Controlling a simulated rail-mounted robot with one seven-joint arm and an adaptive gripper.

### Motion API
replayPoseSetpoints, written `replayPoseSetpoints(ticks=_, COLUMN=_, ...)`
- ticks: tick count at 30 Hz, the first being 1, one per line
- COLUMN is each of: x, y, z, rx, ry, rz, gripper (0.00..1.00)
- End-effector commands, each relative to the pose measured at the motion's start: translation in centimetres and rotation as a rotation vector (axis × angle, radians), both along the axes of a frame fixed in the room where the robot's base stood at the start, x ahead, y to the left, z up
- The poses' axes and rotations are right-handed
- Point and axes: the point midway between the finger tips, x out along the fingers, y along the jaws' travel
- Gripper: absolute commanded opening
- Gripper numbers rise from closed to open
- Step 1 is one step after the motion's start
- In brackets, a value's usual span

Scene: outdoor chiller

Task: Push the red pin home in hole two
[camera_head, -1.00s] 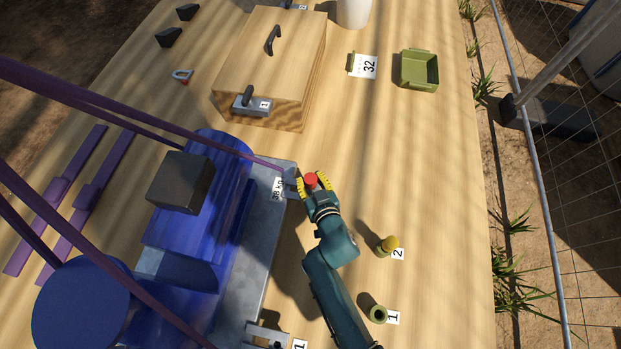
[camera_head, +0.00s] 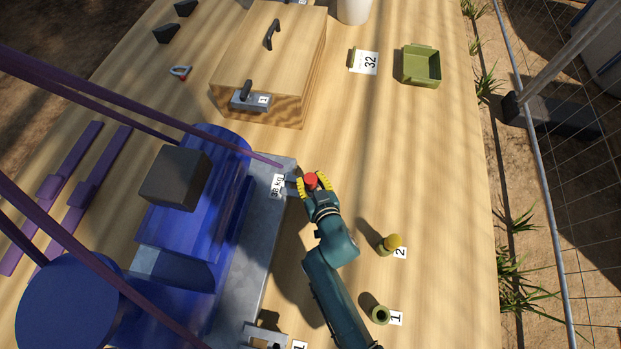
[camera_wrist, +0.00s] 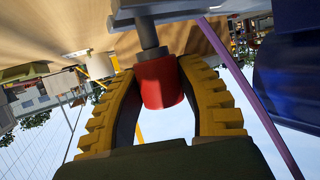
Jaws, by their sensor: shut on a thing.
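The red pin (camera_head: 311,179) has its red head between the yellow fingers of my gripper (camera_head: 313,183), beside the corner of the blue machine's grey base plate (camera_head: 258,245). In the wrist view, the red head (camera_wrist: 159,82) sits between the curved yellow fingers of my gripper (camera_wrist: 160,92), which is shut on it. A grey shaft (camera_wrist: 148,35) runs from the head up to a grey metal part (camera_wrist: 185,8). I cannot tell how deep the shaft sits there. No number two shows at that spot; the hole itself is hidden.
The blue machine (camera_head: 190,205) is left of my arm, with purple slings crossing above it. A wooden box (camera_head: 270,60) and green tray (camera_head: 421,66) are farther back.

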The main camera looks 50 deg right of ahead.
Motion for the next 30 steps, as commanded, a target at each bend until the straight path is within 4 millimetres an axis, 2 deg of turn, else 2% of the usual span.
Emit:
replayPoseSetpoints(ticks=22, x=0.0, y=0.0, z=-2.4, rx=-0.001, ry=-0.002, rz=0.0, gripper=0.0)
replayPoseSetpoints(ticks=26, x=0.0, y=0.0, z=-2.3, rx=-0.001, ry=-0.002, rz=0.0, gripper=0.0)
replayPoseSetpoints(ticks=27, x=0.0, y=0.0, z=-2.3, rx=-0.001, ry=-0.002, rz=0.0, gripper=0.39)
replayPoseSetpoints(ticks=30, x=0.0, y=0.0, z=-2.3, rx=0.0, ry=-0.001, rz=0.0, gripper=0.58)
